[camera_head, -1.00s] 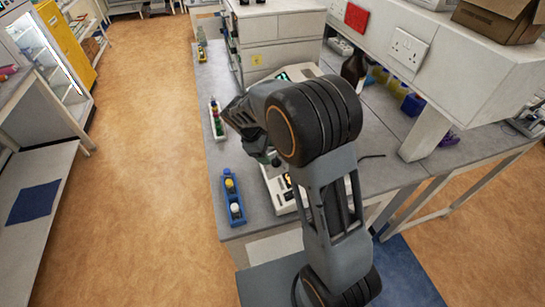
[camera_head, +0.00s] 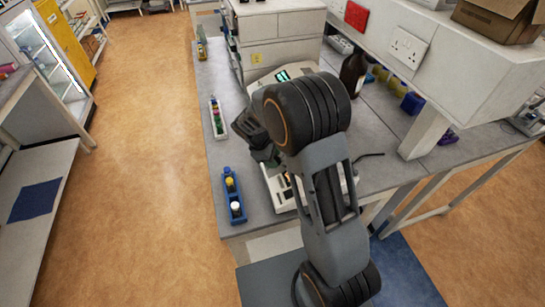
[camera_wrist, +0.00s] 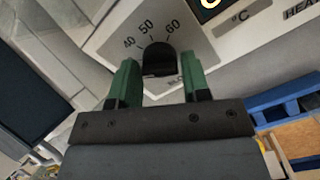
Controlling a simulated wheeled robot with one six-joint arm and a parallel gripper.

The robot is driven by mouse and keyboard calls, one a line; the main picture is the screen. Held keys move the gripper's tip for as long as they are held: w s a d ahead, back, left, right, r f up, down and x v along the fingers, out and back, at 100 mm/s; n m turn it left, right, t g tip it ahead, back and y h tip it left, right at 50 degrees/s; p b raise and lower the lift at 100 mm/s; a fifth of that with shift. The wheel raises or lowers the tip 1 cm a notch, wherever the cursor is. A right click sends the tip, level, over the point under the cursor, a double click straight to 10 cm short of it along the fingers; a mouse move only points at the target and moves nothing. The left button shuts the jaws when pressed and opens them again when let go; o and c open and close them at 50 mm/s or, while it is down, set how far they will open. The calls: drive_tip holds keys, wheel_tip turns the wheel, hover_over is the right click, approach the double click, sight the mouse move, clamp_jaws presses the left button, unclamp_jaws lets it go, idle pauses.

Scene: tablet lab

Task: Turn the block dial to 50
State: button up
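The block dial (camera_wrist: 158,60) is a black knob on a pale panel, with the marks 40, 50 and 60 above it in the wrist view. The 50 mark is nearly above the knob. I cannot tell for certain which mark its pointer faces. My gripper (camera_wrist: 160,82) is open, with one green finger on each side of the knob. Small gaps seem to show between the fingers and the knob. In the head view my arm covers the dial and much of the white device (camera_head: 276,190) that lies under my gripper.
A blue rack (camera_head: 233,195) with yellow-capped and white-capped items stands at the bench's left edge. A white rack (camera_head: 217,118) of coloured items is behind it. A lit display (camera_head: 283,76) and a brown bottle (camera_head: 352,74) are farther back. The floor at left is clear.

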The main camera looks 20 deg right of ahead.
drive_tip(key=c, duration=0.5)
drive_tip(key=shift+c, duration=0.2)
drive_tip(key=shift+f+m, duration=0.1)
drive_tip(key=shift+m, duration=0.2)
drive_tip(key=m+b, duration=0.2)
drive_tip(key=b, duration=0.1)
drive_tip(key=shift+f+m, duration=0.1)
drive_tip(key=shift+m, duration=0.3)
drive_tip(key=m+b, duration=0.3)
drive_tip(key=m, duration=0.1)
drive_tip(key=shift+w+d+m, duration=0.1)
drive_tip(key=shift+m, duration=0.2)
drive_tip(key=m+b, duration=0.2)
drive_tip(key=m, duration=0.1)
drive_tip(key=shift+m+y, duration=0.3)
drive_tip(key=shift+y, duration=0.1)
drive_tip(key=m+b, duration=0.2)
drive_tip(key=m, duration=0.2)
drive_tip(key=shift+r, duration=0.2)
drive_tip(key=shift+m+b, duration=0.3)
drive_tip(key=shift+b, duration=0.05)
